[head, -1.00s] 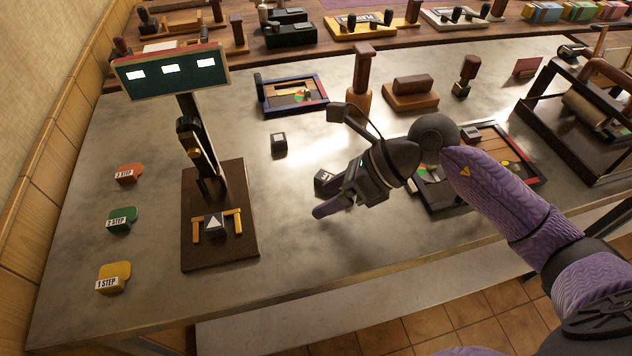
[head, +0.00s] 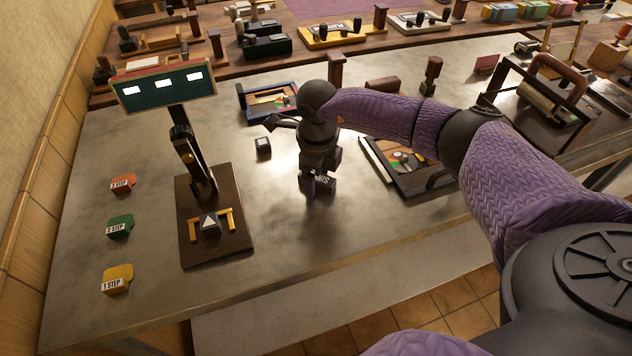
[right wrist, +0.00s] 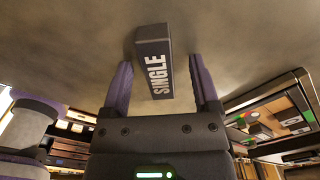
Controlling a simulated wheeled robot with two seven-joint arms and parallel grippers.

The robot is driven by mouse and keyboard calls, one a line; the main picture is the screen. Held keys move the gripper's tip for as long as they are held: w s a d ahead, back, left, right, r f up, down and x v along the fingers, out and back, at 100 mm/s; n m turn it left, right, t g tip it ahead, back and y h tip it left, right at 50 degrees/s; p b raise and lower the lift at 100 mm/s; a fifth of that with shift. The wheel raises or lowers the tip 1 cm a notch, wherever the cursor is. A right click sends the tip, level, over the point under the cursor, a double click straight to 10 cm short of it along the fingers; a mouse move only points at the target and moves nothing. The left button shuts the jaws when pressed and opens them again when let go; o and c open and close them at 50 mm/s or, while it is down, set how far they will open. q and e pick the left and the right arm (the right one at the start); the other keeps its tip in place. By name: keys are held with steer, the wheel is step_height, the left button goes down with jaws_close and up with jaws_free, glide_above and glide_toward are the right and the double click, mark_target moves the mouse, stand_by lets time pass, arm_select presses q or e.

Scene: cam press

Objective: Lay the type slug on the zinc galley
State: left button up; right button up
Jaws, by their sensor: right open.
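A dark block with white lettering "SINGLE" (right wrist: 153,62), which looks like the type slug, lies on the grey metal table. It also shows in the head view (head: 322,181), partly hidden by my right gripper (head: 314,182). That gripper points down at it. In the right wrist view the fingers of my open right gripper (right wrist: 160,78) stand on either side of the slug, with gaps showing. A dark-framed tray (head: 432,189) lies to the right and a blue-framed tray (head: 246,106) behind. I cannot tell which surface is the zinc galley. My left gripper is out of view.
A small white-topped block (head: 263,146) lies left of my gripper. A stand with a green panel (head: 165,86) rises from a brown base (head: 233,252). Coloured step tags (head: 118,274) line the left side. A roller press (head: 540,100) stands right. The table's front middle is clear.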

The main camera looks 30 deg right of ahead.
jaws_close()
stand_by(0.3)
stand_by(0.3)
